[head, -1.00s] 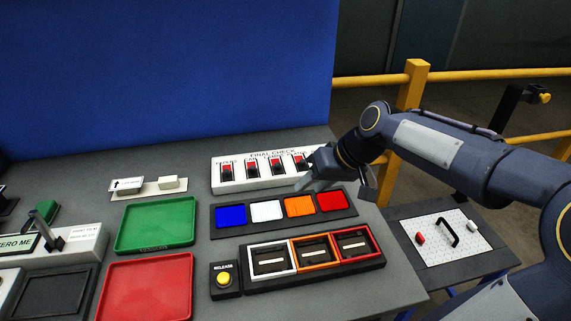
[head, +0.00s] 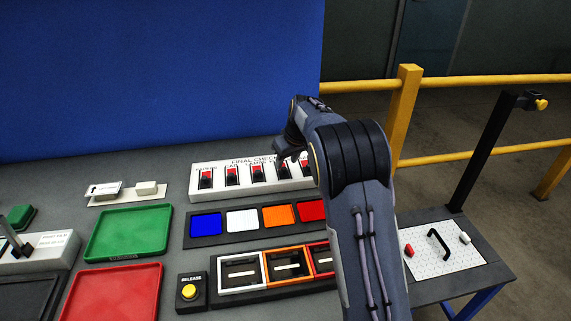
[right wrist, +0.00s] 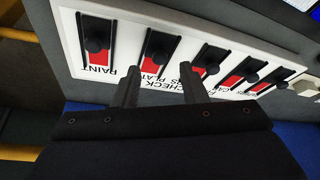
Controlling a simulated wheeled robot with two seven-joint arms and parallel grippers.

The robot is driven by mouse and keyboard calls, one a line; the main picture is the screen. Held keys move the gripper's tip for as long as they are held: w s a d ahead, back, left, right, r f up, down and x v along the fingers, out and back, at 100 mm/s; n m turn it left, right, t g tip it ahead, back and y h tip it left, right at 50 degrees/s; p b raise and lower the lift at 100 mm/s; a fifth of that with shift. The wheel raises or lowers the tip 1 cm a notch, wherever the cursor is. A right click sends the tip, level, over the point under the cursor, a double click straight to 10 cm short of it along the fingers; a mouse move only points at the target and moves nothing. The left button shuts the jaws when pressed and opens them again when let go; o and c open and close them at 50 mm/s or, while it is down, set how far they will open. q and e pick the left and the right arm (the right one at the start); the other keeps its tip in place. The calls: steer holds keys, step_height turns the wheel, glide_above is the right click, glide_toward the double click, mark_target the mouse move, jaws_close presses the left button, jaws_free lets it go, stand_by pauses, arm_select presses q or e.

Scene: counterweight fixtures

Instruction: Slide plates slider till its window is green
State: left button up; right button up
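The white final check panel (head: 200,196) stands on the bench with a row of slider slots, each with a black knob and a red window. In the right wrist view the plates slider (right wrist: 157,44) is second from the left, beside the paint slider (right wrist: 96,42). Its visible window is red. My right gripper (head: 285,156) is at the panel's far edge, near the plates slider. In the wrist view its two fingers (right wrist: 160,70) are apart, with the plates knob in line with the gap and nothing held. I cannot tell if they touch it. My left gripper is not in view.
In front of the panel lies a strip of blue, white, orange and red tiles (head: 242,221). Nearer are framed bays (head: 240,272) and a yellow release button (head: 189,292). Green (head: 130,232) and red (head: 112,293) trays lie left. A blue wall (head: 160,80) stands behind.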

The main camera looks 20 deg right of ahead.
mark_target(284, 171)
steer(key=shift+x, duration=1.4)
jaws_close()
